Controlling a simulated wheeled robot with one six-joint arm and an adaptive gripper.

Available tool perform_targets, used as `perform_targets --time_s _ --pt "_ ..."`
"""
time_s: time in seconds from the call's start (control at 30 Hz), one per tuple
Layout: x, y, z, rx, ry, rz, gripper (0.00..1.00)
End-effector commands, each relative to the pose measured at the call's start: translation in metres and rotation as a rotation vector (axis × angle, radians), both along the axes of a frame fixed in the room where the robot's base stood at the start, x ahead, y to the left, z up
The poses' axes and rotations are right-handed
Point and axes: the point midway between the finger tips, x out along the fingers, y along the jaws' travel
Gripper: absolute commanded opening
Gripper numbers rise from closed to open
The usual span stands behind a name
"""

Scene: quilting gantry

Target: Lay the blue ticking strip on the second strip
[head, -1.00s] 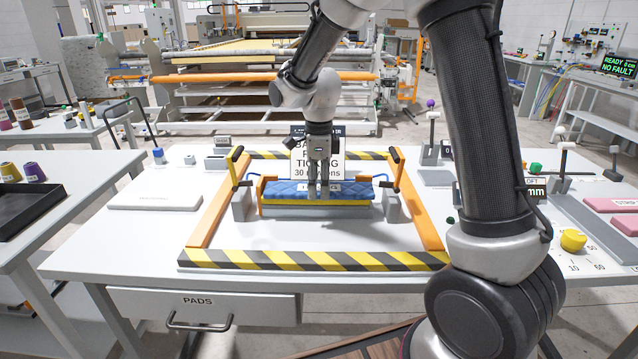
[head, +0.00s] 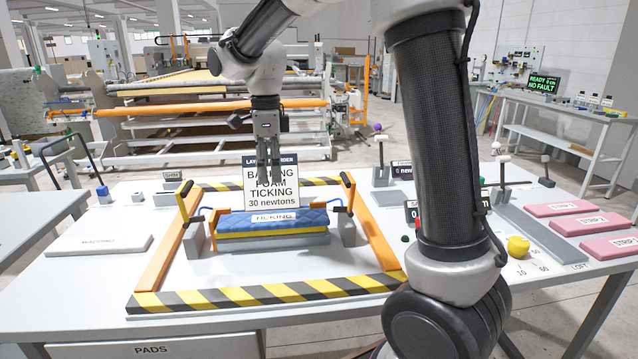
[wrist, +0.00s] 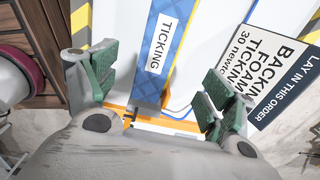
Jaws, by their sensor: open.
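The blue ticking strip (head: 296,218), with a white TICKING label, lies flat across the frame in the head view. It rests on a yellow strip (head: 275,234), with a grey layer below. Blue clips or hooks show at both ends of the stack. My gripper (head: 269,180) is open and empty above the strip's middle. In the wrist view the green-padded fingers (wrist: 160,90) stand apart on either side of the blue strip (wrist: 174,12), with clear space between.
An orange frame with striped bars (head: 270,296) surrounds the stack. An order sign (head: 270,178) stands close behind it, near my gripper. A white pad (head: 100,243) lies left. Pink strips (head: 590,222), levers and a yellow knob (head: 518,246) are on the right.

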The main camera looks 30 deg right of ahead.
Motion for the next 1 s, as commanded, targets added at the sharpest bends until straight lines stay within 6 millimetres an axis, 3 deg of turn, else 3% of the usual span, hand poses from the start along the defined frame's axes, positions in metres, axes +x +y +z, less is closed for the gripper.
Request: perform_targets --time_s 0.13,0.23,0.43,0.6,0.7,0.83,1.0 --pt "-0.013 -0.013 0.011 0.006 -0.022 0.09 0.83" --pt "-0.041 -0.038 0.029 0.009 -0.068 0.291 0.83" --pt "-0.136 -0.099 0.055 -0.062 -0.194 0.919 0.83" --pt "-0.211 -0.132 0.048 -0.195 -0.258 1.423 0.83" --pt "-0.24 -0.142 0.039 -0.27 -0.266 1.637 0.83" --pt "-0.26 -0.147 0.029 -0.333 -0.263 1.802 0.83" --pt "-0.266 -0.149 0.027 -0.353 -0.258 1.858 0.83"
